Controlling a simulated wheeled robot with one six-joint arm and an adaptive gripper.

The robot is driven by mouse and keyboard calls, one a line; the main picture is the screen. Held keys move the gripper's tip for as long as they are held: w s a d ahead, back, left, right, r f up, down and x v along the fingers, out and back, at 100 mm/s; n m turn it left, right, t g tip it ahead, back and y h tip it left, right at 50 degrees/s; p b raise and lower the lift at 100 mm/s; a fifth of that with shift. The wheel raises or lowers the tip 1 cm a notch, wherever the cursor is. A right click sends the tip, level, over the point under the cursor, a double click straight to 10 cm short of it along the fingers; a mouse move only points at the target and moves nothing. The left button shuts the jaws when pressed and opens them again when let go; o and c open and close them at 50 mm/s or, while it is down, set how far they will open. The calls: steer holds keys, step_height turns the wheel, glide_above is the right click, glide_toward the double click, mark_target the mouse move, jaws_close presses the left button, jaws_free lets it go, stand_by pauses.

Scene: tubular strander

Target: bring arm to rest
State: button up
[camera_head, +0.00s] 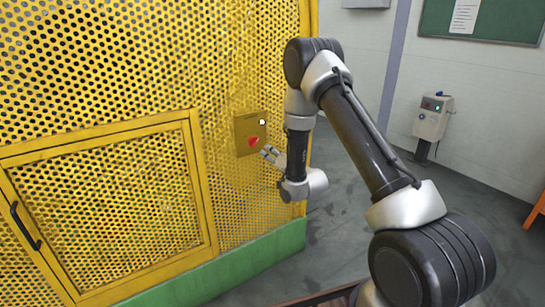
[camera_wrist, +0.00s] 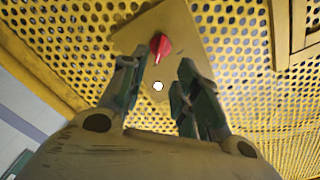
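My gripper (camera_wrist: 157,88) is open and empty in the wrist view, its two fingers apart in front of a yellow plate. The plate (camera_head: 240,130) is fixed on the yellow perforated guard and bears a red knob (camera_head: 253,142) and a small white round button or lamp (camera_head: 262,122). In the wrist view the red knob (camera_wrist: 160,46) shows beyond the fingertips and the white round part (camera_wrist: 157,86) between the fingers. In the head view my gripper (camera_head: 268,153) is small, close to the red knob, and seems apart from it. My arm is extended and bent toward the guard.
The yellow perforated guard (camera_head: 150,50) fills the left, with a framed door (camera_head: 110,200) and a black handle (camera_head: 25,227). A green base (camera_head: 230,270) runs below it. A grey box on a post (camera_head: 433,118) stands by the wall at right. Grey floor lies between.

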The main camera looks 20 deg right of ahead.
steer(key=shift+s+d, duration=0.25)
steer(key=shift+s, duration=0.45)
